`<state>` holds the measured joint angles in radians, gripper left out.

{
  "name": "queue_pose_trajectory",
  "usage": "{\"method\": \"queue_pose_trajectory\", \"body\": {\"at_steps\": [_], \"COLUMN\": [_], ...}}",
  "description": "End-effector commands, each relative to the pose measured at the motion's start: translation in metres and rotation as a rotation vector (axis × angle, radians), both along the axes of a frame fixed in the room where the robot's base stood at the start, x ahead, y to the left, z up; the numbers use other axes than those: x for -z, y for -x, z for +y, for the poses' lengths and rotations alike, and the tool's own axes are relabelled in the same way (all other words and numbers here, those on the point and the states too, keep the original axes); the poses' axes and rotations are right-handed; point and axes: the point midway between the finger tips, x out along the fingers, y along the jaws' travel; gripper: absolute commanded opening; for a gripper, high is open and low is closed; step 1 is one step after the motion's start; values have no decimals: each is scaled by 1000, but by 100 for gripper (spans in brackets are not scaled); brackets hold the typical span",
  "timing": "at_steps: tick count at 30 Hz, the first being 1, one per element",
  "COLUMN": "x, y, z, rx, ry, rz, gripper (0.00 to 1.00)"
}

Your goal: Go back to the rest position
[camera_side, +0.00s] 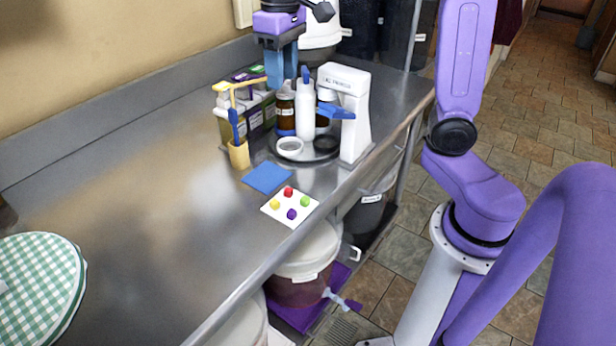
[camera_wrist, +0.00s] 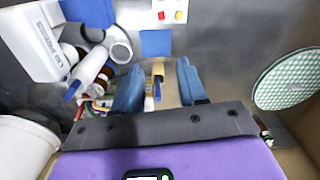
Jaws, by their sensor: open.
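My gripper (camera_side: 281,68) hangs with its blue fingers pointing down, above the back of the steel counter. In the wrist view my gripper (camera_wrist: 160,64) has its two blue fingers apart with nothing held between them. A tan cup (camera_side: 238,153) with a blue-handled tool in it stands on the counter below and left of the gripper. The cup (camera_wrist: 158,70) shows beyond the finger gap in the wrist view.
Bottles including a white one (camera_side: 305,115), and boxes (camera_side: 262,110), crowd the space under and beside the gripper. A blue cloth (camera_side: 267,178), a white card (camera_side: 290,220) with coloured pieces and a green checked round cloth (camera_side: 38,285) lie on the counter. The counter's left middle is clear.

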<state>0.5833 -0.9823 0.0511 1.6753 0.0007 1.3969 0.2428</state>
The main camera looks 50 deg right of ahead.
Motion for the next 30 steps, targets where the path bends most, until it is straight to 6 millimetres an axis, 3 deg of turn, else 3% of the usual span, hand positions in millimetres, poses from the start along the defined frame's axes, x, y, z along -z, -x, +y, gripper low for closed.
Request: {"method": "queue_pose_trajectory", "body": {"at_steps": [9,18,24,30], "x": [48,96,118,125], "y": [97,190,228,238], "z": [31,23,10,4], "rx": [-388,-740,-897,-944], "ry": [-1,-3,-4,-6], "rz": [-4,-10,-12,-13], "gripper": [42,42,42,42]}}
